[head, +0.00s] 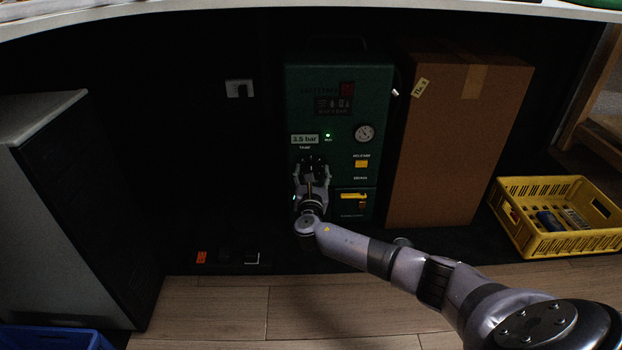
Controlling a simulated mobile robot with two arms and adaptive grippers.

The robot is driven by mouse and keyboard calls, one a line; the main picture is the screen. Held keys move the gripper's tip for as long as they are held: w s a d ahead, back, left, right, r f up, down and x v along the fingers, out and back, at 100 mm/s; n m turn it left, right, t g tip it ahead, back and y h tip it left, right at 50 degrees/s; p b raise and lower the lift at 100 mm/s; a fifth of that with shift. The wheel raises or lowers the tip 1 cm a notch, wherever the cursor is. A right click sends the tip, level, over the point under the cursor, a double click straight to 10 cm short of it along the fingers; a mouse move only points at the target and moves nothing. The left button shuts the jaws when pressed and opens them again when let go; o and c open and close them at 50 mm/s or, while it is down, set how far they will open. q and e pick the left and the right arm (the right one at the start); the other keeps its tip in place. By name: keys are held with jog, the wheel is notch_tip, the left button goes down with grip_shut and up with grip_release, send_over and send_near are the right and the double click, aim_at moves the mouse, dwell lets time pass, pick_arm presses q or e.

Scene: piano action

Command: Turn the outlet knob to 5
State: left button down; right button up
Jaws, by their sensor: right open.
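A dark green machine (375,90) stands under the bench top. Its front has a display that reads 2.5 bar (305,139), a lit green lamp (328,135), a round gauge (364,132) and a yellow button (361,164). My right gripper (313,167) is open in front of the panel, just below the display. A dark round shape lies between its fingertips and may be the outlet knob, but the fingers hide most of it. I cannot tell whether the fingers touch it. My left gripper is not in view.
A tall cardboard box (450,140) stands close on the machine's right. A yellow crate (545,240) with items in it lies farther right. A grey cabinet (60,130) is at left, and a blue crate (55,338) is below it. The wooden floor (310,310) in front is clear.

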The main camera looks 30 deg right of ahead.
jog(key=shift+c, duration=0.2)
jog(key=c, duration=1.1)
jog(key=shift+c, duration=0.2)
jog(key=shift+m, duration=0.4)
jog(key=shift+s+m+y+b, duration=0.15)
jog(key=shift+m+b, duration=0.6)
jog(key=shift+m, duration=3.35)
jog(key=shift+w+m+y+b, duration=0.2)
jog(key=shift+m+b, duration=0.55)
jog(key=shift+m, duration=3.35)
